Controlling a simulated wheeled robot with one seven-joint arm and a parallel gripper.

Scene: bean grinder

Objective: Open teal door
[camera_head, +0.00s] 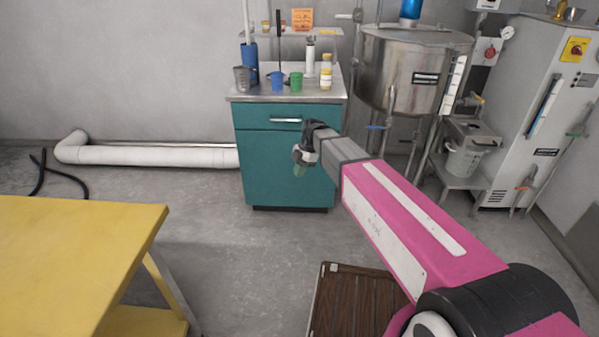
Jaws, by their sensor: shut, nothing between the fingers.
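A teal cabinet (258,178) stands against the back wall with a steel top (240,96). Its upper front has a horizontal silver handle (286,120), and its lower front is a flat teal door face (262,190). The front looks closed. My pink and grey arm reaches in from the lower right. My gripper and arm hide part of the door's right side, and any handle there is hidden. I cannot tell whether it touches the door.
A yellow table (75,245) fills the lower left. A brown slatted platform (355,300) is on the floor below my arm. A steel tank (405,70) on legs stands right of the cabinet. Cups and bottles stand on the cabinet top. Floor before the cabinet is clear.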

